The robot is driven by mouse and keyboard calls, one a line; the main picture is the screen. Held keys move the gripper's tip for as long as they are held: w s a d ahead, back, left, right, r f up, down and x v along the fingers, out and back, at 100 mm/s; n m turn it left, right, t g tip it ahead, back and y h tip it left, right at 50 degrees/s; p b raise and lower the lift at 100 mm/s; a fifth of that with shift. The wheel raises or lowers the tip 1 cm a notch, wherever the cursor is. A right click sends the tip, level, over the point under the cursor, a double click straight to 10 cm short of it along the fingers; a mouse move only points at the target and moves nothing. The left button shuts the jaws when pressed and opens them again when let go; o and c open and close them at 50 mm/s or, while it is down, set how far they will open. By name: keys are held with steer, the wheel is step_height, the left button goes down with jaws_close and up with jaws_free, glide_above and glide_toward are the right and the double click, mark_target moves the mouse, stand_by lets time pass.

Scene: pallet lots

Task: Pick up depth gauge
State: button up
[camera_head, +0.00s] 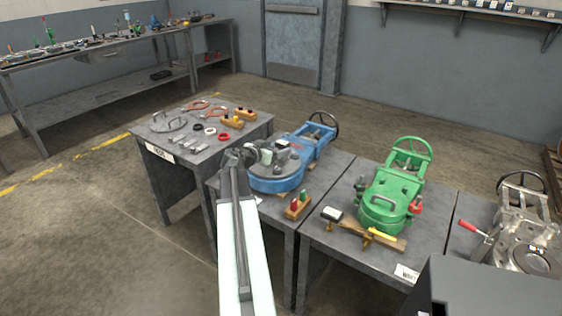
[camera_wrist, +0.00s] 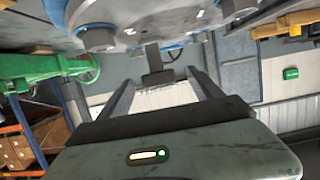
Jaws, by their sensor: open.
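A dark T-shaped piece (camera_wrist: 154,62), which looks like the depth gauge, shows in the wrist view between and just beyond my fingertips. It has a narrow stem and a wider block. I cannot tell whether a finger touches it. My gripper (camera_wrist: 161,76) is open, with one finger on each side of the piece. In the head view my gripper (camera_head: 238,157) is small, at the left edge of the blue machine's round table (camera_head: 272,183). The gauge cannot be told apart there from the small parts on that table.
The blue machine stands on a grey bench beside a red-and-green-topped wooden block (camera_head: 298,206). A green machine (camera_head: 388,195) and a silver one (camera_head: 520,235) stand to the right. A bench with rings and tools (camera_head: 165,157) is to the left. Floor at the left is clear.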

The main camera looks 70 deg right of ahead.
steer(key=b+x, duration=0.2)
steer(key=x, duration=0.5)
steer(key=shift+d+f, duration=0.2)
steer(key=shift+d, duration=0.1)
jaws_close()
